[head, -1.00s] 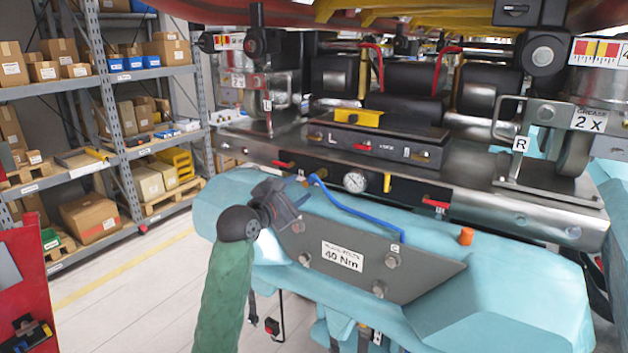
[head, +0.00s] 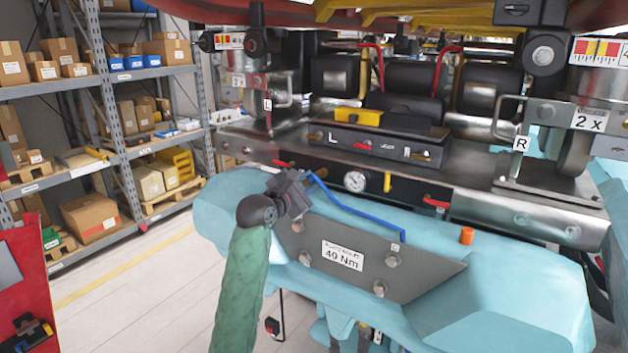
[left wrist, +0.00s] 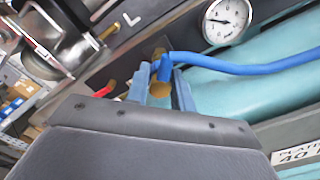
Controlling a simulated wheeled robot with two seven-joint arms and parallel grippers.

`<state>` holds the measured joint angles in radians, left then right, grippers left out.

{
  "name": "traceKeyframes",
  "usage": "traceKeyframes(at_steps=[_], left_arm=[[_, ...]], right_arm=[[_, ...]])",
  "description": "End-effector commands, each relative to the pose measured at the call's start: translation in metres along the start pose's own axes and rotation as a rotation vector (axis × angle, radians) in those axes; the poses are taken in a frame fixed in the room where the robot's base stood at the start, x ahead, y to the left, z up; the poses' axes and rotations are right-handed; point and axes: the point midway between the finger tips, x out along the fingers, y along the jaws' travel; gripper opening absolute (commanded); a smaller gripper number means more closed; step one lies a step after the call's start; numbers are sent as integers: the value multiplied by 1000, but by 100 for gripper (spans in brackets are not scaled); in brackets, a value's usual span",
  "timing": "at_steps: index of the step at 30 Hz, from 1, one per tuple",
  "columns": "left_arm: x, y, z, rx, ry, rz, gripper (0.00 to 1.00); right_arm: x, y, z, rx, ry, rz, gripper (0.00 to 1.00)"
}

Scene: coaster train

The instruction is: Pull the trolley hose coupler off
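The blue hose (head: 350,208) runs from near the gauge down to the grey plate on the teal trolley frame (head: 520,270). My left gripper (head: 303,182) is at the hose's left end and hides the coupler in the head view. In the left wrist view its two fingers (left wrist: 161,92) stand on either side of the coupler and look open, with small gaps. My right gripper is not in view.
A round gauge (head: 355,181) and a red lever (head: 436,202) are on the dark panel close by. The grey plate (head: 343,280) lies below the hose. An orange stub (head: 467,236) stands on the frame. Shelving (head: 110,130) stands left, with free floor before it.

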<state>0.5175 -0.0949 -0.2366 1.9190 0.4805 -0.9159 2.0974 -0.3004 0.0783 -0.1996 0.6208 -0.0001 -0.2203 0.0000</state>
Motion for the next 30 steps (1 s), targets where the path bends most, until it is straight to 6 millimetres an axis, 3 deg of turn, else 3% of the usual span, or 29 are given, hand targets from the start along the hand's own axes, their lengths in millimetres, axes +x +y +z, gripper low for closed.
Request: traceKeyframes(at_steps=[1, 3, 30], left_arm=[[0, 0, 0, 0, 0, -1, 12], [0, 0, 0, 0, 0, -1, 0], [-6, 0, 0, -1, 0, -1, 0]], right_arm=[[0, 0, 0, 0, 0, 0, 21], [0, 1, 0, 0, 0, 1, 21], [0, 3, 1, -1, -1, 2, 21]])
